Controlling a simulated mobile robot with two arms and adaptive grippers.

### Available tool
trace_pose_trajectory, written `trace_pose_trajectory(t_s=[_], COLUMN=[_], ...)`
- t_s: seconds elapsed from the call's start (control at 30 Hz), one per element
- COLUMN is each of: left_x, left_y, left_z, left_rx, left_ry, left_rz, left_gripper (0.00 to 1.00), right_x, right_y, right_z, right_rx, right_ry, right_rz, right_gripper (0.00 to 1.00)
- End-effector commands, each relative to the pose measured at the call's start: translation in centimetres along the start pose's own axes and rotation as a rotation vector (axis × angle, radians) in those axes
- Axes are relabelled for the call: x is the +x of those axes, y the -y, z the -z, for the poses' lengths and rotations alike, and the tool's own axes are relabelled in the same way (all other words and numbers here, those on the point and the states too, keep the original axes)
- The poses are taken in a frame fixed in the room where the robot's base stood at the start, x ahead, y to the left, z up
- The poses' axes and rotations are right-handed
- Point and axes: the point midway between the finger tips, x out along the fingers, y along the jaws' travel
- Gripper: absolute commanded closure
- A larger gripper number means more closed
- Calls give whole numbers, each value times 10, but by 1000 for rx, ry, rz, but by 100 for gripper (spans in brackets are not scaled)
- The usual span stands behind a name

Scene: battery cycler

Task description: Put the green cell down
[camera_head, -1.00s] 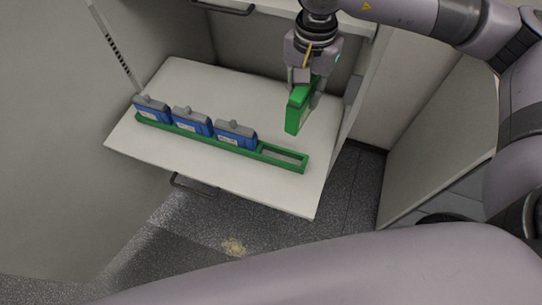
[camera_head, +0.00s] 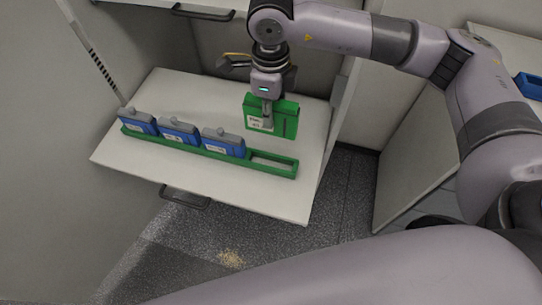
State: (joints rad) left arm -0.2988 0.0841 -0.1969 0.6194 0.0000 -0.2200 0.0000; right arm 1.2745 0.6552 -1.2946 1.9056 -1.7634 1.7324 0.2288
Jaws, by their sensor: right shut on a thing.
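The green cell (camera_head: 285,122) is a flat green block with a white label, held upright with its broad face toward the camera. My right gripper (camera_head: 267,112) is shut on its upper part. The cell hangs over the white shelf (camera_head: 185,88), behind the empty slot at the right end of the green rack (camera_head: 273,164). Whether it touches the shelf I cannot tell. Blue cells stand in the other slots of the rack: a left one (camera_head: 137,121), a middle one (camera_head: 178,130) and a right one (camera_head: 222,142). My left gripper is not in view.
A cabinet wall rises right of the shelf. Dark handles show above (camera_head: 203,13) and below (camera_head: 185,197) it. A striped strip (camera_head: 94,55) stands at the shelf's left. The shelf behind the rack is clear. A blue object (camera_head: 530,85) lies at far right.

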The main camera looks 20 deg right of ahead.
Motion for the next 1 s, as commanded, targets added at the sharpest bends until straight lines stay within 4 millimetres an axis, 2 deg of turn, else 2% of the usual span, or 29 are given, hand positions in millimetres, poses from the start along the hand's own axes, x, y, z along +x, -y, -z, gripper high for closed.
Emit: trace_pose_trajectory(t_s=[0.03, 0.43, 0.53, 0.77, 1.0], left_x=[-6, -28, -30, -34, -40], left_y=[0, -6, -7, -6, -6], left_z=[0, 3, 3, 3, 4], left_rx=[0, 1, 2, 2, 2], left_ry=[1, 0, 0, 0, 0], left_rz=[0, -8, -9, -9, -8], left_gripper=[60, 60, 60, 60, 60], right_x=[9, 104, 119, 137, 169], right_y=[0, 0, 0, 0, 0], right_z=[1, 0, 0, -1, -1], right_rx=[1, -1, -2, -4, -3], right_ry=[-3, -1, 0, 1, 1], right_rz=[-4, -2, 0, -1, 0], right_gripper=[100, 100, 100, 100, 100])
